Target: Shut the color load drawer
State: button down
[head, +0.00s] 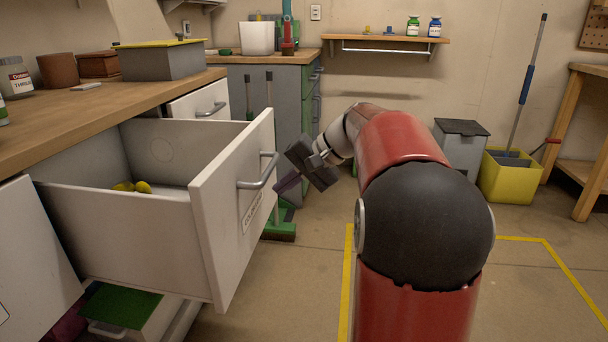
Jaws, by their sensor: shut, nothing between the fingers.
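A white drawer (110,205) stands pulled far out from under the wooden counter at the left. Its front panel (222,225) faces right and carries a grey bar handle (258,178) and a label (253,212) too small to read here. Some small yellow items (132,187) lie inside. My gripper (291,172) is just to the right of the handle, pointing left toward the front panel. Its fingers are shut and empty. It appears close to the handle; I cannot tell whether it touches it.
Another drawer (200,100) behind is slightly open. A green broom (280,232) stands on the floor by the grey cabinet. A yellow bucket (508,175) and a grey bin (461,147) stand at the back right.

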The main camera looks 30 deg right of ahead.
aim_at(257, 192)
jog(key=shift+w+a+r, duration=0.1)
jog(key=shift+w+a, duration=0.4)
jog(key=shift+a, duration=0.2)
jog(key=shift+w+a+r, duration=0.1)
jog(key=shift+w+a, duration=0.35)
jog(key=shift+a, duration=0.2)
jog(key=shift+a, duration=0.1)
jog(key=w+a+p, duration=0.5)
jog(key=w+a, duration=0.3)
jog(key=a, duration=0.4)
jog(key=w+a+p, duration=0.4)
jog(key=w+a, duration=0.5)
jog(key=a, duration=0.3)
jog(key=shift+w+p, duration=0.25)
jog(key=shift+p, duration=0.15)
jog(key=shift+r, duration=0.15)
